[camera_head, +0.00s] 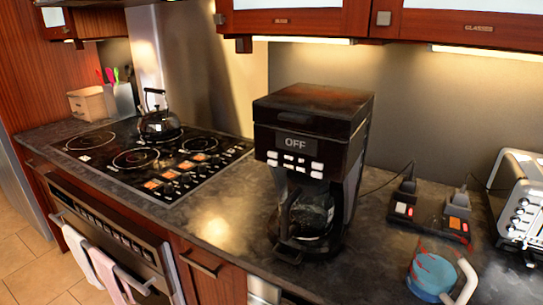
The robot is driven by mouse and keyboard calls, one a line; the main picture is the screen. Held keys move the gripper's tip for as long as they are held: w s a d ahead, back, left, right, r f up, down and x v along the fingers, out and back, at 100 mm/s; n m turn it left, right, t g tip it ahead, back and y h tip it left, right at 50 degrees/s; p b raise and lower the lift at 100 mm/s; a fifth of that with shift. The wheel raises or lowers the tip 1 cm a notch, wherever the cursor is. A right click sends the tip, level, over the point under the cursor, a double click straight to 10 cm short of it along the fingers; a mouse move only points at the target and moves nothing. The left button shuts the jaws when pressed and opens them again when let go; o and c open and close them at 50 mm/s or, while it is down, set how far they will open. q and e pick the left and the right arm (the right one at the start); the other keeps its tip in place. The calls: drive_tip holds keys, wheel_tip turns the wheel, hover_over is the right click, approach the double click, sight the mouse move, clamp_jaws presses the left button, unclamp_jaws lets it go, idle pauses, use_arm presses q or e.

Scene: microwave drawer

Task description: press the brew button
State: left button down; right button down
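A black coffee maker (335,115) stands upright on the dark counter, at the middle of the head view. Its front display (295,143) reads "OFF". Several small pale buttons (316,174) sit in the panel below the display. Their labels are too small to read, so I cannot tell which one is the brew button. A dark carafe (308,212) sits in the lower part of the machine. Neither of my grippers is in view.
A blue mug-like object (428,275) with a pale handle stands at the counter's front right. A power strip (428,215) with plugs and a toaster (520,195) are to the right. A stovetop (150,157) with a kettle (158,121) is left. Cabinets (290,20) hang above.

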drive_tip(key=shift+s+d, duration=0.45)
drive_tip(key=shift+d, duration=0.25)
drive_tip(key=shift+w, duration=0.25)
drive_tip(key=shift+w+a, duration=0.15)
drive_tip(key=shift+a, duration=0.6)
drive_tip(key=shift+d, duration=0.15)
